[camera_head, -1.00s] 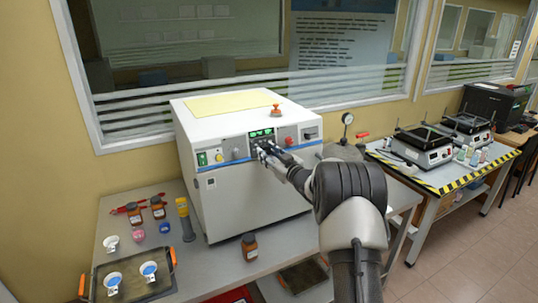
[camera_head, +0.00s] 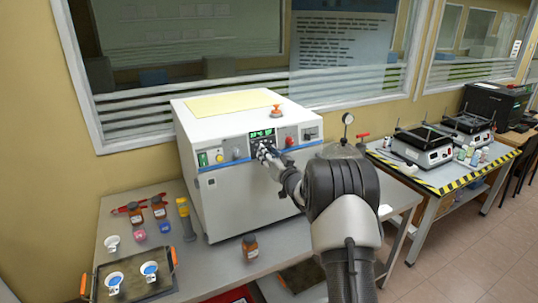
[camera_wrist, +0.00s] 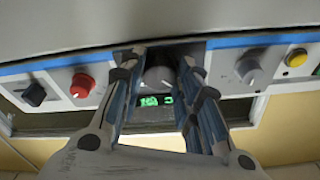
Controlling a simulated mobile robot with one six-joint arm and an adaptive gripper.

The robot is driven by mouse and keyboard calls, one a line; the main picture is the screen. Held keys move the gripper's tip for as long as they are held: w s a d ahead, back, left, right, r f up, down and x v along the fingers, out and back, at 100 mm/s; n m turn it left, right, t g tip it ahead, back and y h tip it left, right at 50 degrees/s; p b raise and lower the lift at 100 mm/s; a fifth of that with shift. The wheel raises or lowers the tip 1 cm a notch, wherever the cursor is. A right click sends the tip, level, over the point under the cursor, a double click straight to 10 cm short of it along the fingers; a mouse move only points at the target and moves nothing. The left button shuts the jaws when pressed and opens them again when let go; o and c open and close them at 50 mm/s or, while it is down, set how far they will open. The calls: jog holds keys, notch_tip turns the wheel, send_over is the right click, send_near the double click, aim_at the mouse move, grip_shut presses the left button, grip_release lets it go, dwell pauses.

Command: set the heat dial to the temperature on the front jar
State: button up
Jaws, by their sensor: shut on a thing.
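The white heater box (camera_head: 240,205) stands on the table with a control panel on its front. My gripper (camera_head: 262,151) is at the panel, just below the lit green display (camera_head: 262,133). In the wrist view my gripper (camera_wrist: 160,72) has its fingers on both sides of a grey round dial (camera_wrist: 158,78), shut on it. The green display (camera_wrist: 150,101) shows beside that dial, partly covered by the fingers, and its digits are not readable. The front jar (camera_head: 250,247) is brown with a pale label, upright before the box; its writing is too small to read.
Neighbouring controls are close to the fingers: a red knob (camera_wrist: 81,86), a black knob (camera_wrist: 34,94), another grey knob (camera_wrist: 249,72) and a yellow button (camera_wrist: 297,58). More brown jars (camera_head: 158,207) and a tray (camera_head: 135,287) with cups are at the left.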

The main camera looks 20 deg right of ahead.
jog(key=m+h, duration=0.1)
jog(key=m, duration=0.3)
jog(key=m+g+h+p, duration=0.1)
jog(key=m, duration=0.3)
jog(key=m+h, duration=0.1)
jog(key=m, duration=0.4)
jog(key=shift+a+r+g, duration=0.2)
jog(key=shift+a+g, duration=0.05)
jog(key=shift+g, duration=0.05)
jog(key=shift+p, duration=0.3)
jog(key=o, duration=1.1)
jog(key=shift+c, duration=0.2)
jog(key=v, duration=1.2)
